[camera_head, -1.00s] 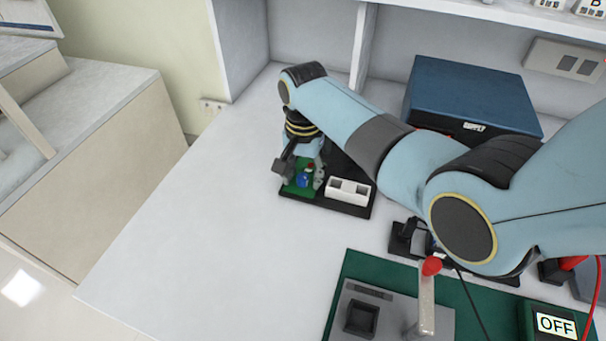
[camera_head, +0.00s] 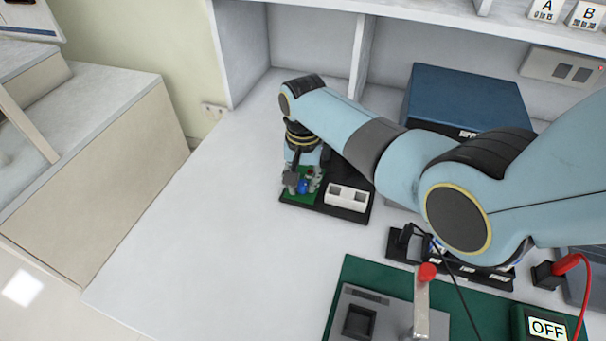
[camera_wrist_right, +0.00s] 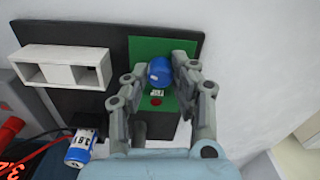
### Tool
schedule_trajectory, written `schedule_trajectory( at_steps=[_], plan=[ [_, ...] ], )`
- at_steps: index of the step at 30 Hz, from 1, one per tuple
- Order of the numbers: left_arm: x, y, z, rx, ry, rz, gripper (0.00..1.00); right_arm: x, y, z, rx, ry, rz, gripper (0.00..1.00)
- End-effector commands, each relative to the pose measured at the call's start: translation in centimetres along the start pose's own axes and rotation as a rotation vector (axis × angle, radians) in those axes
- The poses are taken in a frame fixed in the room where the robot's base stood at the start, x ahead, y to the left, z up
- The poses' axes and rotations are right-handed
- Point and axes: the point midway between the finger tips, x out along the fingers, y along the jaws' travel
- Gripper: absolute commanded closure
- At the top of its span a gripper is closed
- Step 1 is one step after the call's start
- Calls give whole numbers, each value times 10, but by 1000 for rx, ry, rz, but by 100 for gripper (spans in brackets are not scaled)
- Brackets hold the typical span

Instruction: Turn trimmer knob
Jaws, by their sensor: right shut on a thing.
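The blue trimmer knob (camera_head: 303,187) stands on a small green board (camera_head: 313,197) at the left end of a black base. My right gripper (camera_head: 302,181) points down over the board with its fingers around the knob. In the right wrist view the knob (camera_wrist_right: 159,70) sits between the two fingertips, and the gripper is shut on it. A small label and a red dot show on the board (camera_wrist_right: 147,47) beside the knob. The knob's exact angle cannot be read. My left gripper is not in view.
A white slotted block (camera_head: 347,197) sits right of the board on the same base. A blue box (camera_head: 465,100) stands behind. A green mat (camera_head: 352,270) with a grey lever fixture and an OFF display (camera_head: 547,327) is in front. The tabletop at left is clear.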

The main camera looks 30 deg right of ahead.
Motion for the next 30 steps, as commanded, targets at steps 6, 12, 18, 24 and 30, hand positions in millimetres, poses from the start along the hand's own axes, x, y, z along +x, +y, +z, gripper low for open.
schedule_trajectory(
  at_steps=[6,12,18,24,30],
  plan=[
    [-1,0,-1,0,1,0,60,0,0,0,-23,1,-1,100],
    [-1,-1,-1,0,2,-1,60,0,0,0,-22,1,-1,62],
    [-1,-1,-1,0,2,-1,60,0,0,0,-21,1,-1,52],
    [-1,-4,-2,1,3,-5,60,-3,-1,-1,-21,2,-2,52],
    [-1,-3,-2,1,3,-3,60,-33,-1,-1,-21,4,-4,52]
  ],
)
